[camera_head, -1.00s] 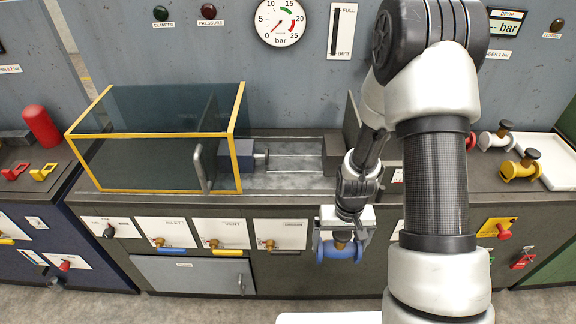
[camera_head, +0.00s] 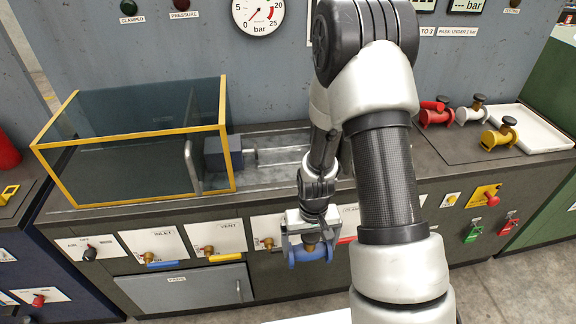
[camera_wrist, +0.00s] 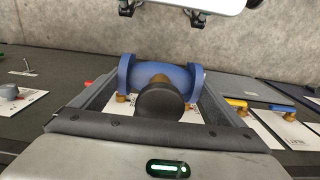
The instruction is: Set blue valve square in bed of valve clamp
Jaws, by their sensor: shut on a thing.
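The blue valve (camera_head: 310,254) is a flanged body with a brass neck and a dark round cap. My gripper (camera_head: 308,240) is shut on it and holds it in the air in front of the bench's front panel. In the wrist view the blue valve (camera_wrist: 160,80) sits between the two fingers, its flanges at either end and the dark cap towards the camera. The valve clamp (camera_head: 270,155) lies on the bench top, with a dark blue-grey jaw block (camera_head: 222,153) and a screw at its left. Its right end is hidden behind my arm.
A yellow-framed clear guard (camera_head: 130,133) covers the clamp's left side. Red (camera_head: 437,112), grey (camera_head: 470,111) and yellow (camera_head: 499,134) valves stand at the right by a white tray (camera_head: 535,128). Valve handles stick out of the front panel, including a yellow lever (camera_head: 226,258).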

